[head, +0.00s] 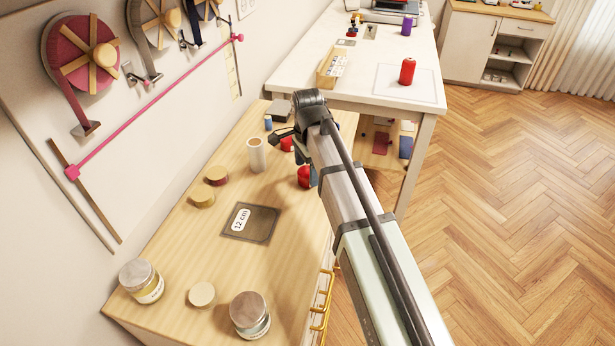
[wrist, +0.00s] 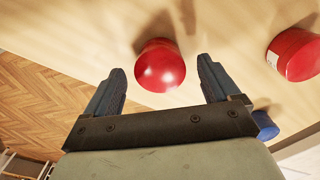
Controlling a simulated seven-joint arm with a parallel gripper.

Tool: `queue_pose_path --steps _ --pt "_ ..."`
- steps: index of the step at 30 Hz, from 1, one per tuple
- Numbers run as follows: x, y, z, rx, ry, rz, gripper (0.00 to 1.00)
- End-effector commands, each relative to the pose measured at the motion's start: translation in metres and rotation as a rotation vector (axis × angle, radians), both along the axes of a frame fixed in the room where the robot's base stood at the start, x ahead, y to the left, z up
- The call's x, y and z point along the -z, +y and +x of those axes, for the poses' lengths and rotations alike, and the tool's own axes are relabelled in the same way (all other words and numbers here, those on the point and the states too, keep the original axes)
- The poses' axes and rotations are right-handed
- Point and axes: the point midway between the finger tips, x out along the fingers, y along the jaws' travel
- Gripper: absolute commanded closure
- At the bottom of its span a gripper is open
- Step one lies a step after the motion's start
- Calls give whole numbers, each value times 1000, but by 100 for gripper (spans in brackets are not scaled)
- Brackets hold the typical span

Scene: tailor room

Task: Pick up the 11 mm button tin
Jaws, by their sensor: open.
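I cannot read an 11 mm mark on any tin. In the wrist view a glossy red, round-topped object (wrist: 160,66) sits just beyond and between my fingertips, with wood around it. A red tin with a pale label (wrist: 294,55) lies to its right, outside the fingers. In the head view one red object (head: 304,178) shows beside my gripper (head: 303,166), and another red one (head: 287,145) sits farther back, partly hidden by my arm. My gripper is open and empty; its fingers (wrist: 162,85) also show in the wrist view.
On the wooden top are a white cup-like cylinder (head: 257,155), two low round tins (head: 216,175) (head: 202,197), a dark "12 cm" plate (head: 262,224), jars (head: 142,281) (head: 250,316) and a pale disc (head: 202,295). A small blue object (wrist: 265,125) is right of my gripper.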

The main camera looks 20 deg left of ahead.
Motion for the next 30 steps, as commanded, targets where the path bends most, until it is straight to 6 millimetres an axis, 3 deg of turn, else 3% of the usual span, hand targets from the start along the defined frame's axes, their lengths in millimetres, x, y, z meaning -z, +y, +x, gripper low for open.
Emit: queue_pose_path --steps 6,14,30 --pt "24 0 -1 0 1 -1 11" --pt "25 0 0 0 0 0 12" --pt "25 0 0 0 0 0 64"
